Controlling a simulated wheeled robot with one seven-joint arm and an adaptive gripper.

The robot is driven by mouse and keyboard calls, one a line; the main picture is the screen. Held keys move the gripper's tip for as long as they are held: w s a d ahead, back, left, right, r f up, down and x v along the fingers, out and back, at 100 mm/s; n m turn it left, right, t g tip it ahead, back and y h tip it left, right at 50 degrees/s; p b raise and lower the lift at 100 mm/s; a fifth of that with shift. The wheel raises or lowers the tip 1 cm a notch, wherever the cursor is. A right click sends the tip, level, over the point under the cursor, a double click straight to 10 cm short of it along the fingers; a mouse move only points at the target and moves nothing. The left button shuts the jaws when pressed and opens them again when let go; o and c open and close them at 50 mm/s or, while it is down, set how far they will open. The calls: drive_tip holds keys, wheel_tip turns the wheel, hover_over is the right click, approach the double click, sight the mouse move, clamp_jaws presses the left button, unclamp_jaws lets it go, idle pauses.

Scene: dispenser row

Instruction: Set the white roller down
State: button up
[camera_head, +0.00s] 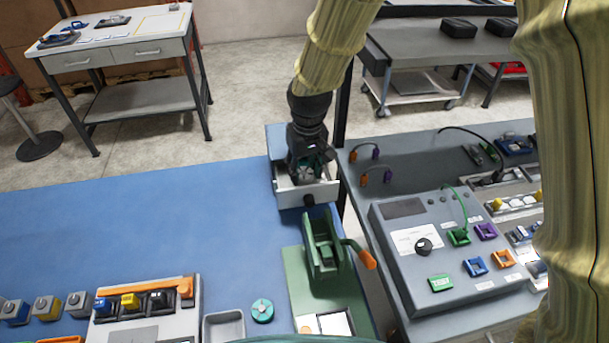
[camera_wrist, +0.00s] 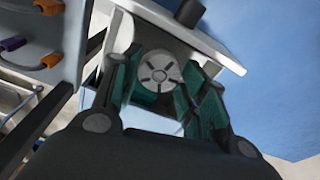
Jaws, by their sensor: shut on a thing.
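My gripper (camera_head: 312,170) points down over a pale, open box-like drawer (camera_head: 290,196) with a dark knob at the back right of the blue table. In the wrist view my gripper (camera_wrist: 163,85) has its teal-padded fingers closed on both sides of the white roller (camera_wrist: 159,72). The roller shows as a round, pale grey end face with dark slots. In the head view the fingers and arm hide it. The drawer front (camera_wrist: 190,30) also shows in the wrist view, beyond the roller. I cannot tell whether the roller touches the drawer floor.
A green fixture (camera_head: 323,250) with an orange-handled lever stands just in front of the drawer. A grey control panel (camera_head: 425,275) is to the right. A grey tray (camera_head: 224,326) and a teal disc (camera_head: 262,310) lie at the front. The blue table's left-middle (camera_head: 130,220) is clear.

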sight(305, 174)
drive_tip(key=shift+f+p, duration=0.35)
drive_tip(key=shift+f, duration=1.35)
drive_tip(key=shift+f, duration=0.15)
drive_tip(key=o, duration=1)
drive_tip(key=r, duration=0.4)
drive_tip(key=r+b, duration=0.1)
drive_tip(key=r, duration=0.3)
drive_tip(key=s+r+b, duration=0.1)
drive_tip(key=r, duration=0.3)
drive_tip(key=shift+s+d+r, duration=0.1)
drive_tip(key=shift+d, duration=0.15)
